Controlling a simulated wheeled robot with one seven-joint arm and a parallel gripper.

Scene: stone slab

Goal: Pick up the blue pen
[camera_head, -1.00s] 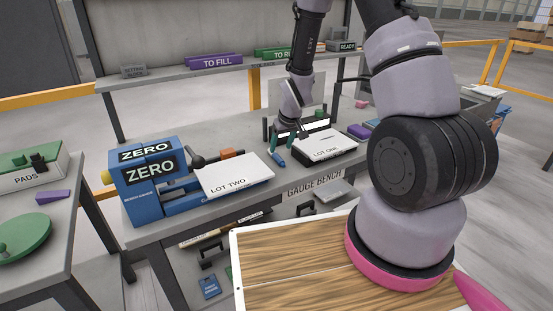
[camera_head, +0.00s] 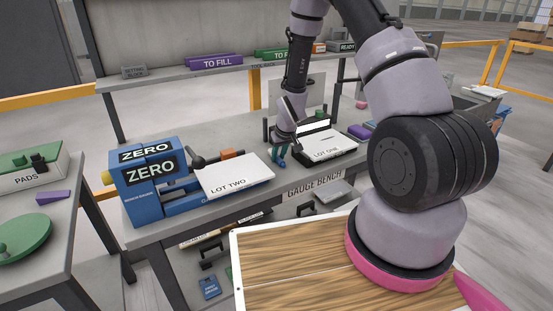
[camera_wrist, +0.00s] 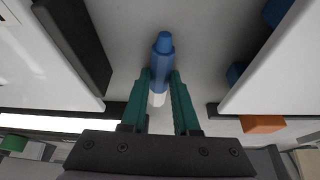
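The blue pen (camera_wrist: 161,58) lies lengthwise between my gripper's two green fingers in the wrist view, with its blue tip toward the top and a white part lower down. My gripper (camera_wrist: 161,74) is closed in on it, with a fingertip against each side. In the head view my gripper (camera_head: 279,155) is low over the gauge bench, between the LOT TWO and LOT ONE boards. The pen is largely hidden there by the fingers. I cannot tell whether it still touches the bench.
The white LOT TWO board (camera_head: 235,177) lies left of my gripper and the LOT ONE board (camera_head: 328,146) right. A blue ZERO fixture (camera_head: 150,180) stands at the bench's left end. A shelf with a purple TO FILL block (camera_head: 216,62) runs behind. An orange block (camera_wrist: 263,124) is nearby.

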